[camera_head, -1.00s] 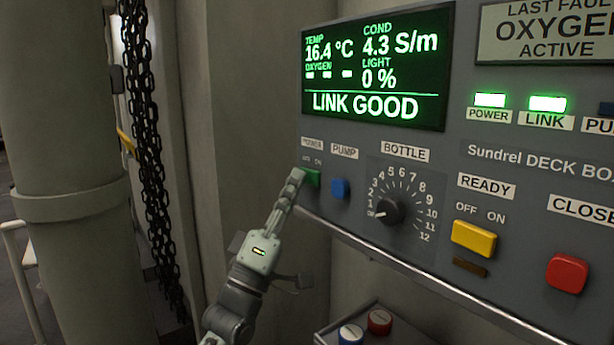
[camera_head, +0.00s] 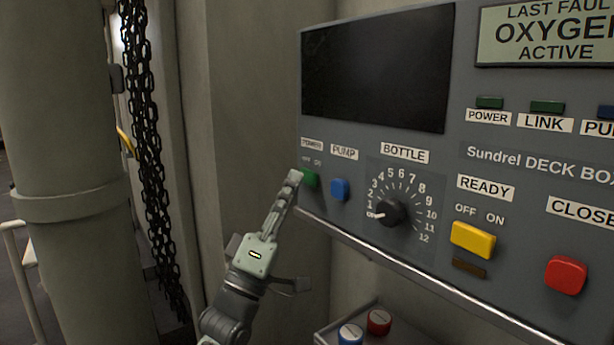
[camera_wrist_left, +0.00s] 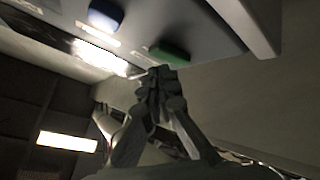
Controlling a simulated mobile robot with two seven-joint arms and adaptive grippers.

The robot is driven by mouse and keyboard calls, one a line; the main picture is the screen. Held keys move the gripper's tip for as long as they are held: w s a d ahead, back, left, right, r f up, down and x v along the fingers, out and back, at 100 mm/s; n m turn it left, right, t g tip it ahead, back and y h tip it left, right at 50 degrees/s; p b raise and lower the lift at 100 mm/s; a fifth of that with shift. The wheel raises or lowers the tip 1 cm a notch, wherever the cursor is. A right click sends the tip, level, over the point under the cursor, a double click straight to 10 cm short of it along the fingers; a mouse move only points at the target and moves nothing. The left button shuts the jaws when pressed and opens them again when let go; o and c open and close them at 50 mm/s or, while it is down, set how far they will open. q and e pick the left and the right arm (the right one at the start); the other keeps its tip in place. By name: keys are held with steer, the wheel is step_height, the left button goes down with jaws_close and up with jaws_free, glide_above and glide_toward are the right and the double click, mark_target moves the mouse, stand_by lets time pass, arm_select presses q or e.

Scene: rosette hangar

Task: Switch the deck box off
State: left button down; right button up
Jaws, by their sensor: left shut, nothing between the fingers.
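The deck box (camera_head: 465,135) is a grey panel filling the right side of the head view. Its screen (camera_head: 375,70) is dark, and the POWER lamp (camera_head: 490,102) and LINK lamp (camera_head: 546,106) are unlit. The green POWER switch (camera_head: 310,179) sits at the panel's lower left, and also shows in the left wrist view (camera_wrist_left: 170,52). My left gripper (camera_head: 295,176) is shut and empty, its tip at the green switch; whether it touches is unclear. Its fingers also show in the wrist view (camera_wrist_left: 157,75). My right gripper is out of view.
The blue PUMP switch (camera_head: 340,189), BOTTLE dial (camera_head: 388,212), yellow READY switch (camera_head: 473,239) and red button (camera_head: 566,275) are on the panel. A small box with blue and red caps (camera_head: 379,321) stands below. A chain (camera_head: 150,150) and a thick column (camera_head: 65,150) are left.

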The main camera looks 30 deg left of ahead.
arm_select(q)
steer(key=s, duration=0.2)
steer(key=s+a, duration=0.1)
steer(key=s, duration=0.2)
steer(key=shift+a, duration=0.15)
steer(key=shift+w, duration=0.1)
stand_by(0.5)
